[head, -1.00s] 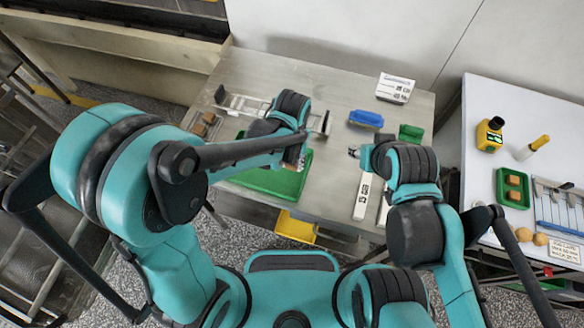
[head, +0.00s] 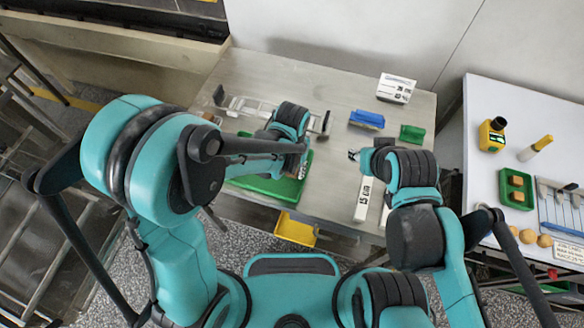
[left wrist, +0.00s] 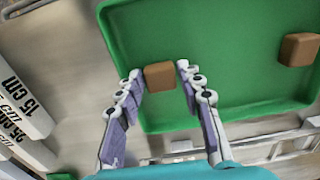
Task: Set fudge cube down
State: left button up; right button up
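In the left wrist view, a brown fudge cube (left wrist: 160,75) sits between the two fingertips of my left gripper (left wrist: 161,72), with both fingers against or very close to its sides. The cube is over the green tray (left wrist: 225,95), inside its rim. A second brown cube (left wrist: 299,49) lies in the tray at the right. In the head view my left gripper (head: 302,166) is over the right part of the green tray (head: 265,187); the arm hides much of it. Whether the cube touches the tray floor is unclear. My right gripper (head: 353,154) is above the table, apart from the tray.
A metal rack frame (head: 245,106) stands behind the tray. A blue block (head: 366,119), a green block (head: 412,133) and a white box (head: 396,88) are at the table's right. A white labelled bar (head: 363,200) lies near my right gripper. A white side table (head: 490,88) is farther right.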

aim_at(292, 172)
pick_arm(q)
jog(key=shift+r+p, duration=0.3)
notch_tip(292, 172, up, 12)
jog(key=p, duration=0.3)
jog(key=s+a+r+n+t, duration=0.1)
jog(key=s+a+r+t, duration=0.1)
jog(key=a, duration=0.7)
jog(key=s+a+r+n+t, duration=0.2)
jog(key=a+r+t, duration=0.3)
jog(key=a, duration=0.4)
jog(key=shift+s+r+n, duration=0.3)
jog(key=shift+s+r, duration=0.05)
jog(key=shift+r, duration=0.25)
jog(key=shift+a, duration=0.1)
notch_tip(292, 172, down, 9)
jog(key=b, duration=0.8)
jog(key=shift+r, duration=0.2)
